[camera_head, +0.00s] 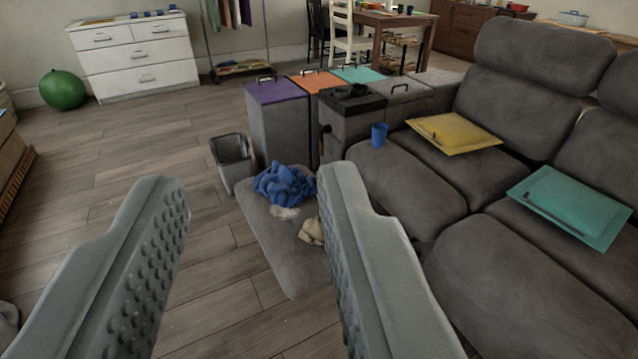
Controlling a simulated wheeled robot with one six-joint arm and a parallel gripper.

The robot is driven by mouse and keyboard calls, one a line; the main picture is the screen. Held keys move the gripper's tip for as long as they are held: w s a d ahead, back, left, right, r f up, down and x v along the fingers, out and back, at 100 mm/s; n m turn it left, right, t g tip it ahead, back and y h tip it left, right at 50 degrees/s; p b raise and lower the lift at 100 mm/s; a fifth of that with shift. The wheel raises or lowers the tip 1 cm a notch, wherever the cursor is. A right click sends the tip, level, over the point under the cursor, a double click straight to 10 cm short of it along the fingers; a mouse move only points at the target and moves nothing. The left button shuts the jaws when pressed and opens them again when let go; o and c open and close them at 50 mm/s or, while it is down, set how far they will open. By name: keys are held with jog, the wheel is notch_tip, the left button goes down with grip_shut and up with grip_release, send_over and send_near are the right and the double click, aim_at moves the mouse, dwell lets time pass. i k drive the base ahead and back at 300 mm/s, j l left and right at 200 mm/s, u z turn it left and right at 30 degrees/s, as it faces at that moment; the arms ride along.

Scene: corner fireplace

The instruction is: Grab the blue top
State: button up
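The blue top (284,185) is a crumpled heap of blue cloth. It lies on the far end of a grey footrest cushion (270,232) in front of the sofa. My gripper (255,190) is open and empty, its two grey textured fingers spread wide in the foreground. The blue top shows between the fingertips in the picture but lies well beyond them. The right finger hides part of the cushion.
A beige cloth (312,231) lies on the cushion by the right finger. A grey bin (232,160) stands behind left. Lidded bins (280,125) stand behind. A grey sofa (410,190) with a blue cup (379,135) fills the right.

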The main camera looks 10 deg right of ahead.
aim_at(284, 186)
jog(key=i+j+z, duration=0.15)
jog(key=i+j, duration=0.35)
jog(key=i+j+z, duration=0.15)
jog(key=i+j, duration=0.35)
jog(key=i+j+z, duration=0.15)
jog(key=i+j, duration=0.4)
jog(key=i+j+z, duration=0.1)
jog(key=i+j, duration=0.4)
jog(key=j, duration=0.25)
